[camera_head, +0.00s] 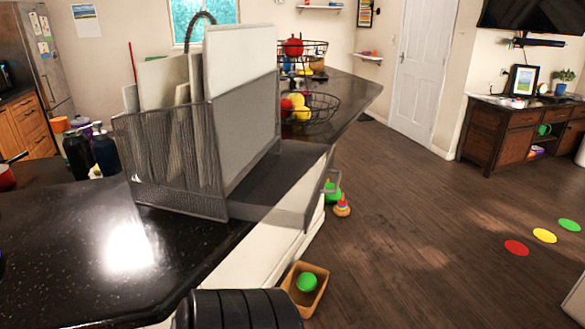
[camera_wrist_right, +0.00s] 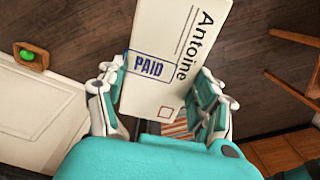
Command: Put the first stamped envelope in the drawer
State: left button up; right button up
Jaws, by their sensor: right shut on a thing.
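In the right wrist view, a white envelope (camera_wrist_right: 183,50) shows the name "Antoine" and a blue "PAID" stamp. My right gripper (camera_wrist_right: 158,105) is shut on it, with one finger at each side. The envelope's upper end runs out of that view. In the head view, a dark mesh desk organizer (camera_head: 170,160) with upright white folders stands on the black counter. Its low mesh drawer (camera_head: 285,212) is pulled out to the right, past the counter edge, and looks empty. The right gripper and envelope do not show in the head view. My left gripper is in neither view.
Dark bottles (camera_head: 105,152) stand left of the organizer. A wire fruit basket (camera_head: 310,108) is behind it. On the floor beside the counter are a ring toy (camera_head: 342,206) and a brown box (camera_head: 308,295) with a green ball. The wooden floor at right is mostly clear.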

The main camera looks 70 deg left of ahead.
aim_at(297, 167)
jog(key=i+u, duration=0.1)
jog(key=u, duration=0.3)
jog(key=i+u, duration=0.15)
jog(key=u, duration=0.25)
jog(key=i+l+u, duration=0.1)
jog(key=u, duration=0.3)
jog(key=l+u, duration=0.15)
jog(key=u, duration=0.25)
jog(key=i+l, duration=0.05)
